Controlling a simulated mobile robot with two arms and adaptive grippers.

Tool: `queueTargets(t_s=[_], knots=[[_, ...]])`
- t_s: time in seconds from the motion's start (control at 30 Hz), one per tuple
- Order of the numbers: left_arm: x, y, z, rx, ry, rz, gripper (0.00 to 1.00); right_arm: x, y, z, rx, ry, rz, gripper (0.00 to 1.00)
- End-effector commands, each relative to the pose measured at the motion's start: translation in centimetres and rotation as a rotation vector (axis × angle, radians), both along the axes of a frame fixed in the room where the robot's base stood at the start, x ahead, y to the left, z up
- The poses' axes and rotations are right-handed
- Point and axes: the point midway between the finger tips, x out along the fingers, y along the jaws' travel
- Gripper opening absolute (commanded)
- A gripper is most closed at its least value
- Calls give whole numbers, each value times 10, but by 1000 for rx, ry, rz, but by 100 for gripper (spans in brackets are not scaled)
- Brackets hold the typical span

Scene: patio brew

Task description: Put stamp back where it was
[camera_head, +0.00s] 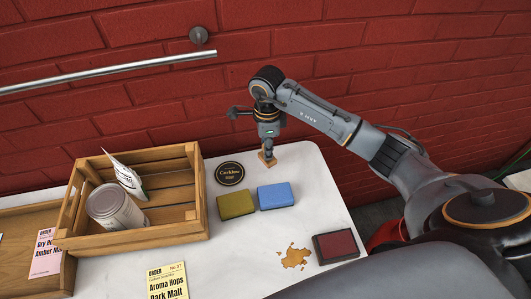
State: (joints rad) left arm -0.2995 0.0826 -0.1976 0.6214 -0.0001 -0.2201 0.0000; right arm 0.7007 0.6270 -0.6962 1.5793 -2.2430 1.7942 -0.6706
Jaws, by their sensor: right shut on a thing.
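My right gripper (268,148) points down above the back of the white table and is shut on a small wooden stamp (267,160). The stamp is just above or on the tabletop; I cannot tell which. Its upper part is hidden in the fingers. A dark ink pad with a red face (336,246) lies open near the table's right edge. My left gripper is not in view.
A blue sponge (275,196), an olive sponge (236,205) and a black round coaster (230,174) lie near the stamp. A wooden crate (175,238) with a can (115,208) stands left. A brown spill (294,257) and yellow order card (167,281) are in front.

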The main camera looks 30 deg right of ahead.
Motion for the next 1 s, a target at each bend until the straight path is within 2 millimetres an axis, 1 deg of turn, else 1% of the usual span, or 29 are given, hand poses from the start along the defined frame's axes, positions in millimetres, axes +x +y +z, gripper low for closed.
queueTargets(t_s=[0.17,0.3,0.4,0.67,0.8,0.83,0.93,0.97,1.0], knots=[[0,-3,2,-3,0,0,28,8,1,-10,0,1,-1,0],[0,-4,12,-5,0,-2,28,8,1,-29,1,5,0,0],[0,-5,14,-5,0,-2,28,9,1,-39,1,2,0,0],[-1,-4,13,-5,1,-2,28,9,0,-42,0,-1,1,0],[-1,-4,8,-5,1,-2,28,10,0,-47,-1,-2,1,0],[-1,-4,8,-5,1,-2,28,10,0,-46,-1,-2,1,27],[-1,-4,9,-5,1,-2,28,9,0,-45,0,-1,1,47],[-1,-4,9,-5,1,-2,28,9,0,-45,0,-1,1,49],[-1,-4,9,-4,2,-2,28,9,0,-45,0,-1,1,49]])
